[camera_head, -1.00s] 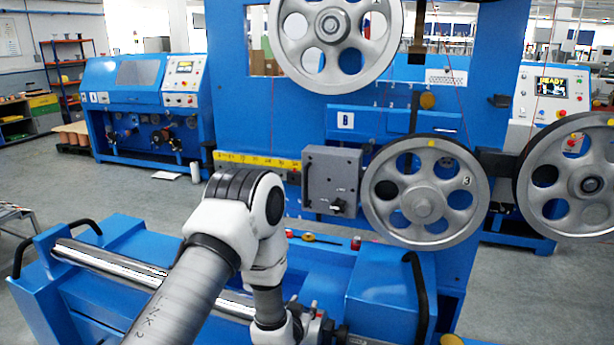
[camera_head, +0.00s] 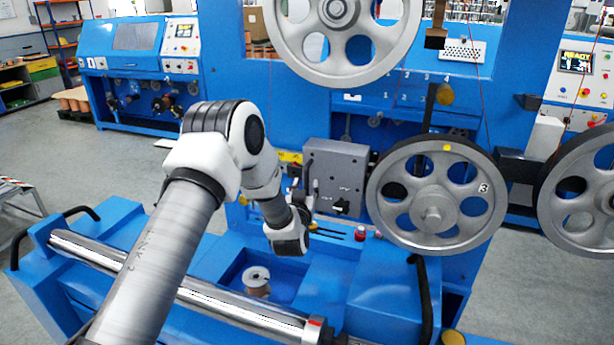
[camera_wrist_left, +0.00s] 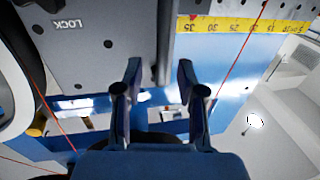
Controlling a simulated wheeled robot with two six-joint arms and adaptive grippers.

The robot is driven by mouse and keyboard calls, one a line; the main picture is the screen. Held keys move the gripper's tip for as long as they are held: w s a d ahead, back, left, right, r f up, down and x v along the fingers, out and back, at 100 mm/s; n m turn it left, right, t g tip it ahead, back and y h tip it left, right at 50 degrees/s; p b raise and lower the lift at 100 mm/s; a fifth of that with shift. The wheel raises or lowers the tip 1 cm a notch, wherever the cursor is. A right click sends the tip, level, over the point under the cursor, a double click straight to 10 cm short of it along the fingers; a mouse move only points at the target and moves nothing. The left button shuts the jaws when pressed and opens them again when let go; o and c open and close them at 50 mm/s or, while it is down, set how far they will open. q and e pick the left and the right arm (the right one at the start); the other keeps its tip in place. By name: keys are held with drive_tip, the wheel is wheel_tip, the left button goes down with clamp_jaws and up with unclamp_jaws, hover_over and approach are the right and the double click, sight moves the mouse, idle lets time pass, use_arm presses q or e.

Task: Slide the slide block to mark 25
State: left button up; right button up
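The slide block (camera_head: 338,178) is a grey box with a black knob, on the blue machine left of the large pulley 3. It also shows inverted in the left wrist view (camera_wrist_left: 95,45). The yellow scale (camera_head: 290,157) is partly hidden by my left arm; the left wrist view shows it (camera_wrist_left: 245,25) with a red pointer (camera_wrist_left: 193,17) slightly to the high side of 35. My left gripper (camera_head: 303,187) is at the block's left edge. Its fingers (camera_wrist_left: 158,88) are apart, one on each side of a grey edge or plate; contact cannot be told. My right gripper is out of view.
Pulley 3 (camera_head: 435,195) is just right of the block; another pulley (camera_head: 590,195) is further right. A large pulley (camera_head: 340,35) hangs above. A silver roller (camera_head: 190,290) and a spool (camera_head: 257,282) lie below. Thin red wires run near the block.

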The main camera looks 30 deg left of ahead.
sight(306, 183)
use_arm(q)
drive_tip(key=w, duration=0.1)
drive_tip(key=w+a+f, duration=0.1)
drive_tip(key=w+a, duration=0.1)
drive_tip(key=w, duration=0.1)
drive_tip(key=shift+a+f, duration=0.1)
drive_tip(key=shift+f, duration=0.25)
drive_tip(key=shift+s+r, duration=0.15)
drive_tip(key=shift+r, duration=0.1)
drive_tip(key=shift+s+d+r, duration=0.25)
drive_tip(key=shift+s+d, duration=0.05)
clamp_jaws()
drive_tip(key=s+a, duration=0.2)
drive_tip(key=a, duration=0.8)
drive_tip(key=shift+s, duration=0.2)
drive_tip(key=shift+c, duration=1.1)
unclamp_jaws()
drive_tip(key=shift+d, duration=0.1)
drive_tip(key=shift+o, duration=1.1)
drive_tip(key=shift+w+f, duration=0.15)
drive_tip(key=shift+w, duration=0.05)
drive_tip(key=v, duration=1.1)
drive_tip(key=shift+s+d, duration=0.2)
drive_tip(key=shift+s, duration=0.05)
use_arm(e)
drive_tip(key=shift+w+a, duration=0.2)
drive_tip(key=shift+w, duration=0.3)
use_arm(q)
drive_tip(key=shift+f, duration=0.1)
